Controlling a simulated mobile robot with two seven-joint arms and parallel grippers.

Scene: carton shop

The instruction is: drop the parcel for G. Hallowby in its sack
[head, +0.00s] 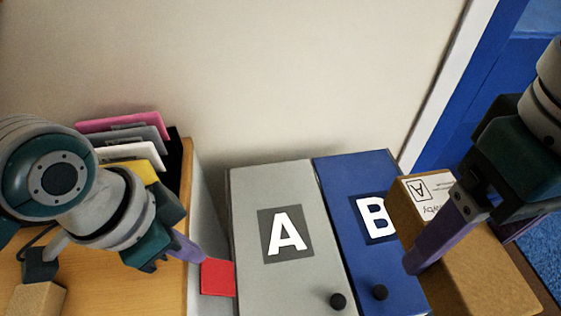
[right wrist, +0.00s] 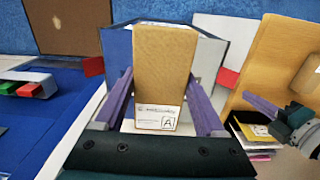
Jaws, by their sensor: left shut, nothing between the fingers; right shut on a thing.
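The parcel (head: 490,270) is a brown carton, held in the air at the lower right of the head view. Its white label (head: 428,192) carries a boxed letter A and a name only partly legible. My right gripper (head: 447,258) is shut on it, one purple finger on each side in the right wrist view (right wrist: 160,88). Two lids with black knobs lie side by side: a grey one marked A (head: 262,200) and a blue one marked B (head: 345,180). Both look closed; no sack shows. The parcel covers part of the blue lid. My left gripper (head: 198,257) is shut and empty beside the grey lid.
A red tab (head: 217,278) sits at the grey lid's left edge, close to my left gripper. A wooden table (head: 90,265) at left bears a dark holder with coloured folders (head: 125,130) and a small carton (head: 38,298). A wall stands behind the lids.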

